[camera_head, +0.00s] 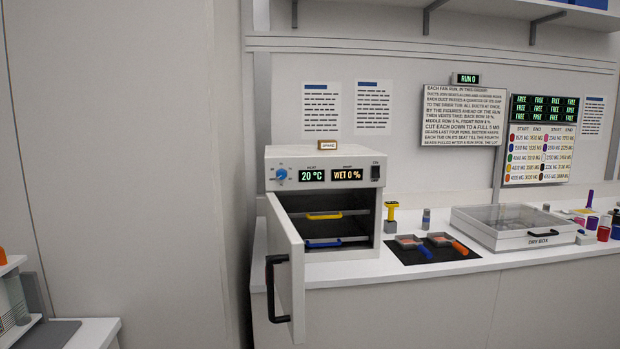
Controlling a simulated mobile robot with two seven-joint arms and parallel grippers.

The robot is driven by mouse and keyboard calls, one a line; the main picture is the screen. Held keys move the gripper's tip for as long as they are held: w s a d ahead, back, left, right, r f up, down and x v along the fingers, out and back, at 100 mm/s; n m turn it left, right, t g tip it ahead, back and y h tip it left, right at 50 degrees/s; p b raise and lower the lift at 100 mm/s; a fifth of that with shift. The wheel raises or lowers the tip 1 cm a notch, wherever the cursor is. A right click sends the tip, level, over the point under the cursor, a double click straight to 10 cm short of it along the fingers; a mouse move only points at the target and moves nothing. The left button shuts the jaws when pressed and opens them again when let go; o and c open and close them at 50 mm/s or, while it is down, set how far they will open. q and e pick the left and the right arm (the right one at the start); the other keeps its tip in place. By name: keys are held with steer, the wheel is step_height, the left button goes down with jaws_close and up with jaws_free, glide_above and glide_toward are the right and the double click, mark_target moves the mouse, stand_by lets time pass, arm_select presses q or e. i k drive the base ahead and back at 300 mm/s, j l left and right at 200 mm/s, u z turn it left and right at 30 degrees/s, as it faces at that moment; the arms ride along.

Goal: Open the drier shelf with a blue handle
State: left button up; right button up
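The drier (326,161) is a pale box on the counter, with a blue knob and displays reading 20 °C and WET 0 %. Its door (284,262) is swung open toward the front left, with a black handle (274,288). Inside are two shelves, one above the other. The upper shelf has a yellow handle (325,216). The lower shelf has a blue handle (323,244). Both handles sit within the drier's opening, and the shelves look pushed in. The left ends of the shelves are partly hidden by the door. Neither of my grippers is in view.
The open door projects past the counter's front edge, left of the opening. Right of the drier, a dark mat (408,257) holds two small pans, with a yellow-topped tool (391,215) behind. A clear-lidded box (515,225) stands farther right. Space before the drier is clear.

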mark_target(324, 232)
steer(key=i+l+u, duration=0.1)
steer(key=l, duration=0.3)
steer(key=i+l+u, duration=0.15)
steer(key=l, duration=0.25)
steer(key=i+l+u, duration=0.1)
steer(key=l, duration=0.3)
steer(key=i+l+u, duration=0.15)
steer(key=l, duration=0.3)
steer(key=i+l+u, duration=0.1)
steer(key=l, duration=0.35)
